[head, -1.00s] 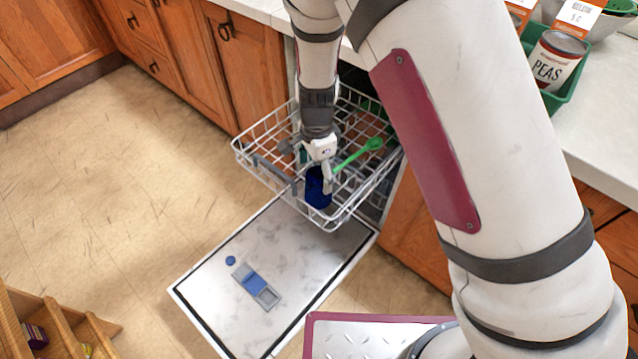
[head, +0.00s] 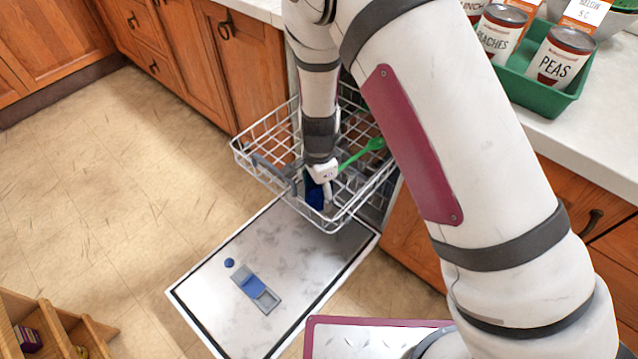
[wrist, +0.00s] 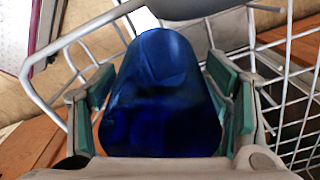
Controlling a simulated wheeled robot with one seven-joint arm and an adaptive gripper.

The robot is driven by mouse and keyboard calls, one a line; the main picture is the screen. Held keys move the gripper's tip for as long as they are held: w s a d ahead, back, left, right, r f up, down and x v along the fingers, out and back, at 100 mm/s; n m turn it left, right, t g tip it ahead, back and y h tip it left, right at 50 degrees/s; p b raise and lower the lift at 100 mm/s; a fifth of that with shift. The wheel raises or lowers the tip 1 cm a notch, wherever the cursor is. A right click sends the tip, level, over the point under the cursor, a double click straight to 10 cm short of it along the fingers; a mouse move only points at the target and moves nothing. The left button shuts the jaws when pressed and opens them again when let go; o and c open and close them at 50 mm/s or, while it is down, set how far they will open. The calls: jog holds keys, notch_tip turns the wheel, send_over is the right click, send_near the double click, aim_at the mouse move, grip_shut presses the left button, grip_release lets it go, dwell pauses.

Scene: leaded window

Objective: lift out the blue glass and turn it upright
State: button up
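The blue glass (head: 314,192) stands in the front part of the dishwasher's upper wire rack (head: 262,172). In the wrist view the glass (wrist: 160,100) fills the middle, between my two fingers with green pads. My gripper (head: 322,183) points down at the glass from above. The gripper (wrist: 165,95) is open around it, one finger on each side; narrow gaps seem to show beside the pads, and contact is hard to tell. The glass's lower end is partly hidden by the rack wires and my fingers.
A green spoon-like utensil (head: 362,155) leans in the rack just right of my gripper. Rack wires stand close around the glass. Below, the open dishwasher door (head: 300,240) is clear apart from its detergent compartment. Cans in a green tray (head: 545,92) stand on the counter.

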jog(key=c, duration=0.9)
jog(key=shift+c, duration=0.2)
notch_tip(320, 180, up, 10)
jog(key=shift+p, duration=1.2)
jog(key=s+d+r+n+p, duration=0.2)
jog(key=d+r+n+p, duration=0.4)
jog(key=d, duration=0.5)
jog(key=s+d+r+n+p, duration=0.2)
jog(key=d+r+n+p, duration=0.4)
jog(key=d+r, duration=0.4)
jog(key=shift+s+d+r+p, duration=0.15)
jog(key=shift+d+r+p, duration=0.35)
jog(key=shift+r, duration=0.3)
